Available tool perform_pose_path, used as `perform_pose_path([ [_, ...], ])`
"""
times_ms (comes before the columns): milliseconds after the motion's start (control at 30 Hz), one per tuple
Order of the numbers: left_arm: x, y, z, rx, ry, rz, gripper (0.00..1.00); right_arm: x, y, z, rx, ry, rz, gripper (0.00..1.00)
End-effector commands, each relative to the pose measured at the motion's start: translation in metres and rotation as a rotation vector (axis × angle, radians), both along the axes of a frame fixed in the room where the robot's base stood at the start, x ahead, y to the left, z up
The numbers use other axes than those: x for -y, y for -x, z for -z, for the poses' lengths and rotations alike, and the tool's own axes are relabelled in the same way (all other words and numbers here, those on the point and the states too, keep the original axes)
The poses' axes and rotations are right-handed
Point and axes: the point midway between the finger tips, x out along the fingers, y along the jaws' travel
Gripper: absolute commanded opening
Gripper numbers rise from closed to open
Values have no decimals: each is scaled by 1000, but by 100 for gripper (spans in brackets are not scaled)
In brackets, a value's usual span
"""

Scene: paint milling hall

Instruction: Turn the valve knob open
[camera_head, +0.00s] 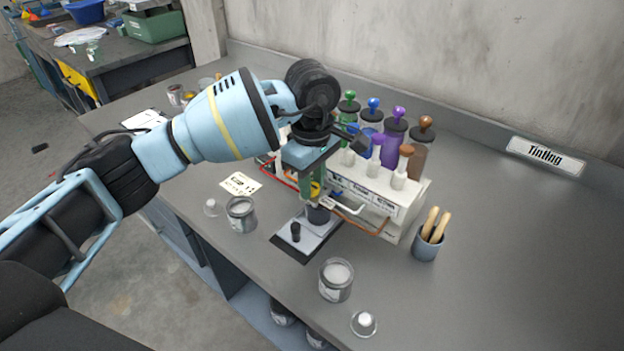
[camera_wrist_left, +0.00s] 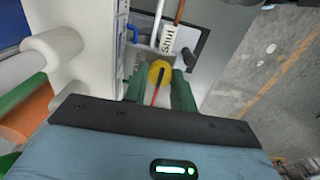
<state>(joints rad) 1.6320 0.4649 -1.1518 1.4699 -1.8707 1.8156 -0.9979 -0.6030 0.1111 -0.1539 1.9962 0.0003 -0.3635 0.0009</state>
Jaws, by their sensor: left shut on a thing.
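The valve knob is yellow with a red line on it and shows in the left wrist view (camera_wrist_left: 158,72). In the head view a little of the knob (camera_head: 315,190) shows at the front of the white tinting dispenser (camera_head: 395,205). My left gripper (camera_head: 311,186) reaches down to it from the left. Its green fingers stand on either side of the knob in the wrist view (camera_wrist_left: 160,84) and are shut on it. A small white label reading "Shut" (camera_wrist_left: 168,38) lies just beyond the knob. My right gripper is not in view.
Bottles with coloured tops, such as a purple one (camera_head: 394,135), stand in the dispenser. Below the knob is a small plate (camera_head: 290,250) with a dark cup. Open cans (camera_head: 241,214) (camera_head: 336,280) and a stick holder (camera_head: 427,246) stand nearby. The bench's right side is clear.

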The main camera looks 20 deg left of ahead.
Motion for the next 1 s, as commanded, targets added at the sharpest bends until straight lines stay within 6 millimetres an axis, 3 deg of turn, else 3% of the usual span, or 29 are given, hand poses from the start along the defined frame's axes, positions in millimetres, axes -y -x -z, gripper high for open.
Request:
perform_pose_path([
  [367,0,0,-4,2,0,-176,4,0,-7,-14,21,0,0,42],
  [1000,0,0,-6,6,3,-776,4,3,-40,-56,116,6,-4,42],
])
